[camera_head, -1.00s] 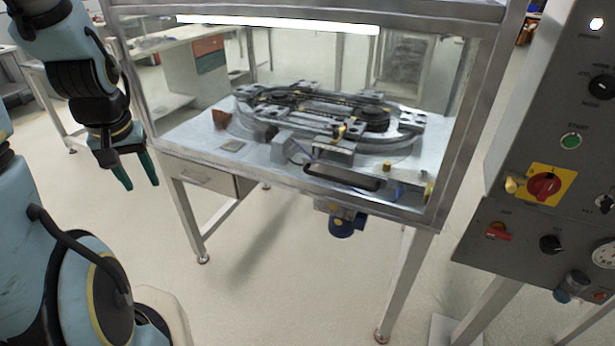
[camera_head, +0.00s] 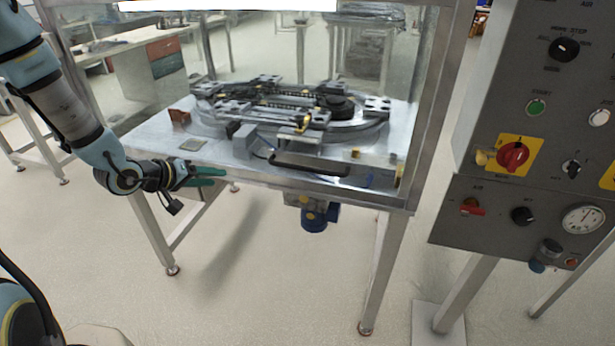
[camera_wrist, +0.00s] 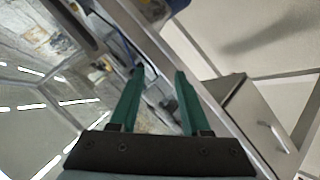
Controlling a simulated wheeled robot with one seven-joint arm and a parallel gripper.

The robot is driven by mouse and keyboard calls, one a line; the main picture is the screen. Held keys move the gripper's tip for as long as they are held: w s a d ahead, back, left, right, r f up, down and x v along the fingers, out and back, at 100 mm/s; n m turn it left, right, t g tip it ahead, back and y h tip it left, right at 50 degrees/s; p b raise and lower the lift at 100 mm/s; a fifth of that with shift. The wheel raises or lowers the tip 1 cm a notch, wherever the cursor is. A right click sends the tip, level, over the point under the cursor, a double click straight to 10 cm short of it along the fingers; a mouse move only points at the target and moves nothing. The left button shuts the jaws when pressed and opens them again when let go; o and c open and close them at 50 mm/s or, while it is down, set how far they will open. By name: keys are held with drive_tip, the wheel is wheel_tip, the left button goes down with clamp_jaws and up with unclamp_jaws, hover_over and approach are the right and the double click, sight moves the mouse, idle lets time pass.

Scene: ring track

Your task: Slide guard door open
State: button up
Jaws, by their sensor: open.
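The guard door (camera_head: 225,70) is a clear panel on the front of the metal-framed enclosure. A dark horizontal bar handle (camera_head: 310,165) sits at its lower edge. The door appears closed across the front. My gripper (camera_head: 219,177) has green fingers, open and empty, pointing right. In the head view it is left of the handle, at about its height, and apart from it. In the wrist view my gripper (camera_wrist: 159,72) shows both fingers spread over the enclosure's front edge. A dark bar (camera_wrist: 74,22) at upper left there may be the handle.
The ring track (camera_head: 290,110) stands behind the clear panel. A grey control panel (camera_head: 530,130) with buttons and a red switch stands to the right. A drawer unit (camera_wrist: 250,115) is under the table. The floor in front is clear.

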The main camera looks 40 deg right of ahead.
drive_tip(key=s+d+f+g+h+b, duration=0.1)
drive_tip(key=s+d+f+g+h, duration=0.2)
drive_tip(key=s+d, duration=0.4)
drive_tip(key=g+h, duration=0.4)
drive_tip(key=h, duration=0.1)
approach(309, 170)
drive_tip(key=shift+n, duration=0.4)
drive_tip(key=p+x, duration=0.1)
drive_tip(key=x, duration=0.4)
drive_tip(key=p+x, duration=0.1)
drive_tip(key=x, duration=0.4)
drive_tip(key=shift+w+d+f+p, duration=0.15)
drive_tip(key=shift+w+d+p, duration=0.05)
drive_tip(key=shift+p, duration=0.15)
clamp_jaws()
